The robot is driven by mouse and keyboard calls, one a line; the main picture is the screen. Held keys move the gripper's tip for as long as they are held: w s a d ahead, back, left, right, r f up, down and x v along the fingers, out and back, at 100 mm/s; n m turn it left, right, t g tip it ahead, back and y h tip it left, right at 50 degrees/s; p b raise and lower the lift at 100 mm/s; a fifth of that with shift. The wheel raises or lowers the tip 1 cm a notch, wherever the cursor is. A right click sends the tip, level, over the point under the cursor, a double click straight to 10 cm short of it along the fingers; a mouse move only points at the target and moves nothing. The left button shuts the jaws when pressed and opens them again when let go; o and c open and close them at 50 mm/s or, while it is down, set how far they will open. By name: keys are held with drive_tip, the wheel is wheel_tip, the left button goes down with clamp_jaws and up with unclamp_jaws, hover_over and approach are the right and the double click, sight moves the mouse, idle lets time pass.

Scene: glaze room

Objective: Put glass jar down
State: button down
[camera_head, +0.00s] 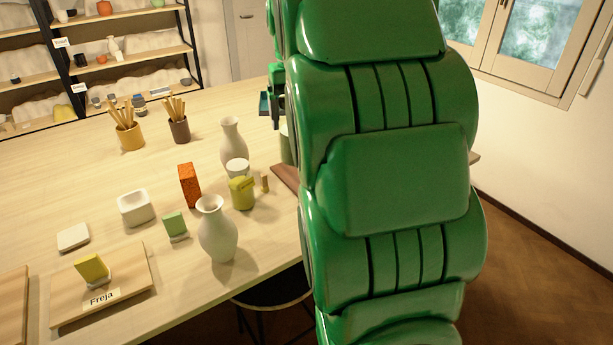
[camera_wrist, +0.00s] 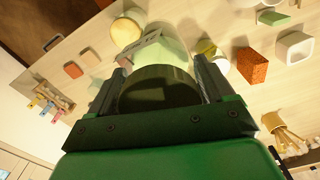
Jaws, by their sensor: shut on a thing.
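The glass jar (camera_wrist: 165,50) shows in the wrist view as a pale green body with a pale label on its side and a dark round top (camera_wrist: 155,85). My gripper (camera_wrist: 160,72) is shut on it, with one dark finger on each side. In the head view a slice of a pale green cylinder (camera_head: 286,148), likely the same jar, shows over the far right of the table (camera_head: 75,160). My green arm hides most of it and my gripper's fingertips. I cannot tell whether the jar touches the table.
A tall vase (camera_head: 232,137), a white jar (camera_head: 237,168), a yellow-green cup (camera_head: 242,193) and an orange-red brick (camera_head: 189,185) stand left of my arm. A second vase (camera_head: 217,235) stands near the front edge. A reddish-brown board (camera_head: 286,177) lies beside my arm.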

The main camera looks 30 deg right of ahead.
drive_tip(key=shift+w+d+f, duration=0.75)
drive_tip(key=shift+w+d, duration=2.55)
drive_tip(key=shift+d, duration=0.6)
drive_tip(key=w+d+f, duration=0.3)
drive_tip(key=w+f, duration=0.3)
drive_tip(key=f, duration=0.1)
drive_tip(key=w+d+f, duration=0.3)
drive_tip(key=w+f, duration=0.3)
drive_tip(key=f, duration=0.1)
drive_tip(key=shift+f, duration=0.25)
drive_tip(key=shift+w, duration=0.15)
drive_tip(key=shift+w+f, duration=0.2)
drive_tip(key=shift+f, duration=1.55)
